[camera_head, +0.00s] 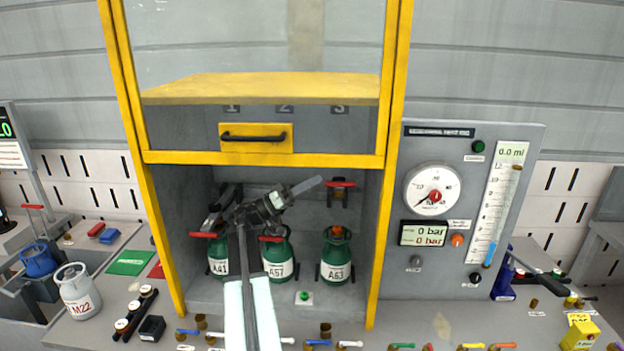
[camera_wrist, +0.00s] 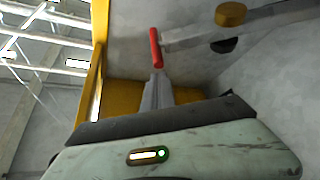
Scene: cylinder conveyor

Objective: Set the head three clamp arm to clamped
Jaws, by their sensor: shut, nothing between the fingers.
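The head three clamp arm (camera_head: 341,195) is on the back of the yellow-framed cabinet, below the number 3. Its red handle (camera_head: 340,183) sits high, well above the orange top of the green cylinder A63 (camera_head: 335,265). My gripper (camera_head: 315,184) is shut and empty, with its tip just left of that handle. In the wrist view a red handle (camera_wrist: 155,48) stands just beyond my gripper's closed fingers (camera_wrist: 157,90), at the end of a grey bar. I cannot tell whether the fingertips touch it.
Cylinders A41 (camera_head: 217,262) and A57 (camera_head: 278,262) stand left of A63, with red handles low at their tops. The raised yellow-framed guard (camera_head: 262,158) with its black handle hangs above my gripper. A gauge panel (camera_head: 460,270) stands right of the cabinet.

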